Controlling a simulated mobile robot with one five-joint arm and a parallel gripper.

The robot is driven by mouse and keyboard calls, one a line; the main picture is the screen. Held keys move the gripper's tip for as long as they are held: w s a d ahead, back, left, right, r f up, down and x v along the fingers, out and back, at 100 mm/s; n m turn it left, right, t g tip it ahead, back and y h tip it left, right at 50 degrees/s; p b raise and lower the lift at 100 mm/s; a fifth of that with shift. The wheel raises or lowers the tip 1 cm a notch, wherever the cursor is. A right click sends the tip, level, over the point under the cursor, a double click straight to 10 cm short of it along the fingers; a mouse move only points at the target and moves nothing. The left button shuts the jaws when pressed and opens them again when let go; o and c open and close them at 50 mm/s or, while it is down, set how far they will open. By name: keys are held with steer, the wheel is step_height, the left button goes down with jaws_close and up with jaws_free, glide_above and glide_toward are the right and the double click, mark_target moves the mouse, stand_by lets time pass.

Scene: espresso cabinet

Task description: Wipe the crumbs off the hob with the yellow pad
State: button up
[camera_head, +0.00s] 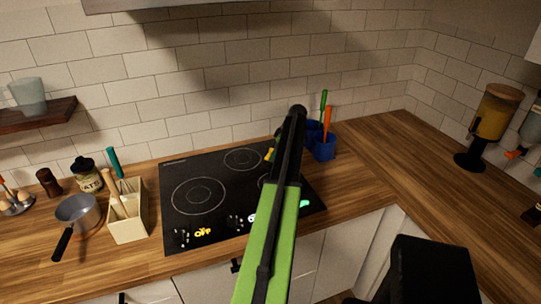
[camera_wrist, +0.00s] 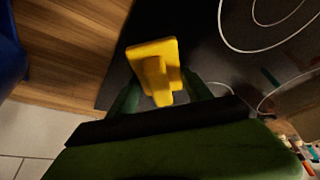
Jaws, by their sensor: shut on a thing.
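The yellow pad (camera_wrist: 152,52) is between the two dark fingers of my gripper (camera_wrist: 162,88), which is shut on its raised grip. In the head view only a small yellow piece of the pad (camera_head: 269,154) shows left of my arm, over the back right of the hob. The rest is hidden behind my arm. The black glass hob (camera_head: 221,197) has pale cooking rings. I cannot tell whether the pad touches the glass. Small orange and whitish marks show along the hob's front edge; I cannot tell crumbs from control markings.
A blue utensil holder (camera_head: 324,150) stands just right of the hob. A cream utensil box (camera_head: 128,224) stands close to its left, with a saucepan (camera_head: 78,214) beyond. The tiled wall rises behind. The wooden counter (camera_head: 375,150) on the right has clear room before the dispenser (camera_head: 491,120).

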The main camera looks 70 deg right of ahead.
mark_target(267, 157)
steer(key=shift+s+d, duration=0.2)
steer(key=shift+d, duration=0.05)
steer(key=shift+s+d, duration=0.9)
steer(key=shift+s, duration=0.3)
steer(key=shift+s+d, duration=0.1)
steer(key=shift+s, duration=0.05)
steer(key=shift+w+a+r, duration=0.1)
steer(key=shift+w+a, duration=1.05)
steer(key=shift+w, duration=0.3)
steer(key=shift+w+a, duration=1.15)
steer(key=shift+w, duration=0.25)
steer(key=shift+w+a, duration=1.15)
steer(key=shift+w, duration=0.25)
step_height(267, 157, up, 6)
steer(key=p, duration=0.5)
steer(key=shift+d+p, duration=0.1)
steer(key=shift+p, duration=0.3)
